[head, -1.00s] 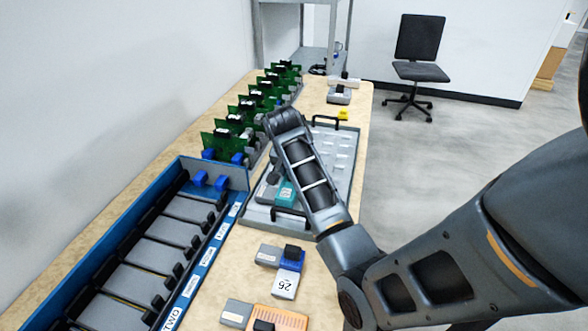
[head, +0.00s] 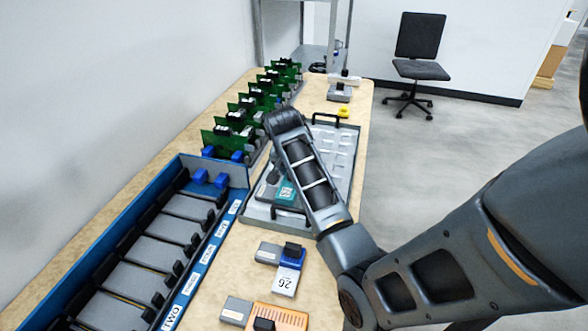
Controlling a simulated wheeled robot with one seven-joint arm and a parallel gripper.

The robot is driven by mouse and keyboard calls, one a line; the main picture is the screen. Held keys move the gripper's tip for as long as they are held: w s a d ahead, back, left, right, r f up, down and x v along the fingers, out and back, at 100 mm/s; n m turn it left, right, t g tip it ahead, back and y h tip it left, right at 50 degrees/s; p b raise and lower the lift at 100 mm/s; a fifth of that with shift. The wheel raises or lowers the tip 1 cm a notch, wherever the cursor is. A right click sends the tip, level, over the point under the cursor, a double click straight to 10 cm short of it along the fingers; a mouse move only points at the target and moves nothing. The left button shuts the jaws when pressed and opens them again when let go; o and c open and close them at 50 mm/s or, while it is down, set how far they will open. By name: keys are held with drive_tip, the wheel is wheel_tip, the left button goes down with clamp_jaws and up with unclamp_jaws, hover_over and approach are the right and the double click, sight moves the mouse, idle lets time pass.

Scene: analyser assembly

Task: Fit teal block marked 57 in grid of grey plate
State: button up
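The grey plate (head: 344,150) lies on the bench, a tray with dark handles at its near and far ends and a grid of shallow pockets. The teal block (head: 286,190) shows at the plate's near left, beside my arm, with a white printed label on it; I cannot read the number 57 there. My gripper (head: 274,178) is down at the block, mostly hidden behind my own arm links. Its fingers cannot be made out, nor whether the block is seated in a pocket or held above it.
A blue rack (head: 236,180) with grey slots runs along the left. Green circuit boards (head: 232,135) stand behind it. A white-and-blue block marked 26 (head: 287,279) and an orange block (head: 280,316) lie in front. A yellow piece (head: 343,112) lies beyond the plate.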

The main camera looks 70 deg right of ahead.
drive_tip(key=o, duration=1.3)
drive_tip(key=shift+r, duration=0.1)
drive_tip(key=c, duration=0.3)
drive_tip(key=shift+r+p, duration=1.95)
drive_tip(key=shift+p, duration=0.15)
idle(0.4)
idle(0.5)
drive_tip(key=shift+r, duration=3.5)
